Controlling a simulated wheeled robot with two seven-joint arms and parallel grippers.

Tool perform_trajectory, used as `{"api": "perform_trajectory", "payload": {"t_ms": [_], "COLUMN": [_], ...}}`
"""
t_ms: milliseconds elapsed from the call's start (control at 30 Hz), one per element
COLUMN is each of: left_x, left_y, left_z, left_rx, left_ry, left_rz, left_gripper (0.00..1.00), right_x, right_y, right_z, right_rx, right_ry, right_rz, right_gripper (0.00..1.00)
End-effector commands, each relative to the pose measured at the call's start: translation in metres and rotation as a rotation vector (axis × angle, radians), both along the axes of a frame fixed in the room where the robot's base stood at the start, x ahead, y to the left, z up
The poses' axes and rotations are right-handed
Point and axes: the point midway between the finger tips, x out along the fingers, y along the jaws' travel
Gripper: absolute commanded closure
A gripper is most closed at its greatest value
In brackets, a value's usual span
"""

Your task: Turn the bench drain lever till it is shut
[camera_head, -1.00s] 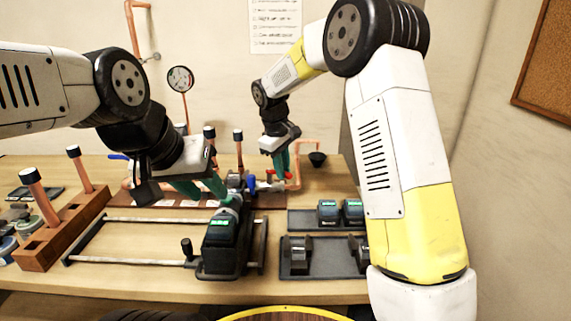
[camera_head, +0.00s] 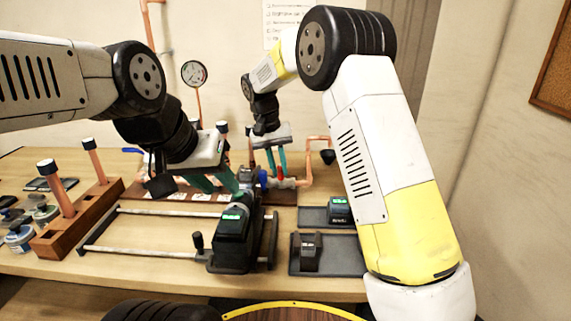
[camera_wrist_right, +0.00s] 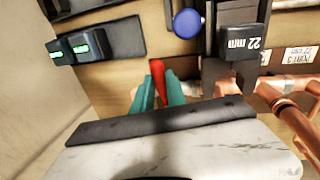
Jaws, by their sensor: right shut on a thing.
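The red drain lever (camera_wrist_right: 157,72) stands between the green fingertips of my right gripper (camera_wrist_right: 159,90) in the right wrist view. My right gripper is shut on it. In the head view my right gripper (camera_head: 276,162) points down at the back of the bench, and a bit of the red lever (camera_head: 281,176) shows at its fingertips. The lever's base and valve body are largely hidden. My left gripper (camera_head: 212,184) hangs over the black tool with the green display (camera_head: 233,222); its fingers look spread apart.
A blue knob (camera_head: 262,179) sits just left of the lever, also in the right wrist view (camera_wrist_right: 187,23). A wooden rack (camera_head: 85,222) holds capped pipes. Dark trays (camera_head: 340,262) lie front right.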

Motion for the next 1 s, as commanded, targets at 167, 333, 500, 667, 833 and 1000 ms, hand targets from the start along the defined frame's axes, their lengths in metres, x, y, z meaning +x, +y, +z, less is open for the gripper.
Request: {"api": "perform_trajectory", "payload": {"t_ms": [167,333,500,667,833,1000], "left_x": [0.0000,0.0000,0.0000,0.0000,0.0000,0.0000], "left_y": [0.0000,0.0000,0.0000,0.0000,0.0000,0.0000], "left_z": [0.0000,0.0000,0.0000,0.0000,0.0000,0.0000], "left_rx": [0.000,0.000,0.000,0.000,0.000,0.000], "left_ry": [0.000,0.000,0.000,0.000,0.000,0.000], "left_rz": [0.000,0.000,0.000,0.000,0.000,0.000], "left_gripper": [0.64,0.64,0.64,0.64,0.64,0.64], "right_x": [0.0013,0.0016,0.0015,0.0015,0.0015,0.0012], "right_y": [0.0048,0.0071,0.0083,0.0092,0.0099,0.0085], "right_z": [0.0012,0.0016,0.0017,0.0019,0.0019,0.0012], "right_rx": [0.002,0.003,0.005,0.006,0.008,0.005], "right_ry": [-0.004,-0.005,-0.005,-0.006,-0.007,-0.004], "right_rz": [-0.068,-0.104,-0.114,-0.114,-0.113,-0.112], "right_gripper": [1.00,1.00,1.00,1.00,0.74,0.61]}}
